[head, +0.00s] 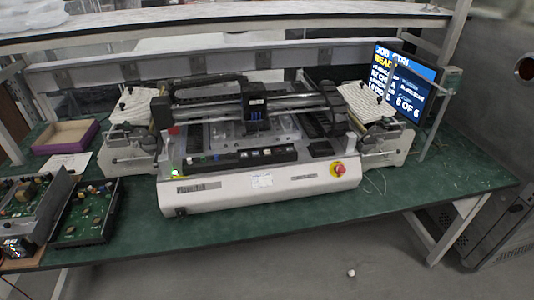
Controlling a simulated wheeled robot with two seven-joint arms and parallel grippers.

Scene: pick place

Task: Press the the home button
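A white desktop pick-and-place machine (262,186) stands on the green table. A dark control strip (240,159) with a row of small buttons runs along its front. The labels are too small to read, so I cannot tell which one is the home button. A red round emergency-stop knob (338,169) sits at the right of the front, and a small green light (175,173) glows at the left. The machine's black head (256,113) sits on a horizontal rail above the bed. Neither of my grippers is in view.
Open boxes of electronics (88,212) stand at the table's left, with a purple-edged tray (66,137) behind. A lit monitor (403,82) stands at the back right. Feeder units flank the machine. The green table (455,176) is mostly clear at right. A shelf spans above.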

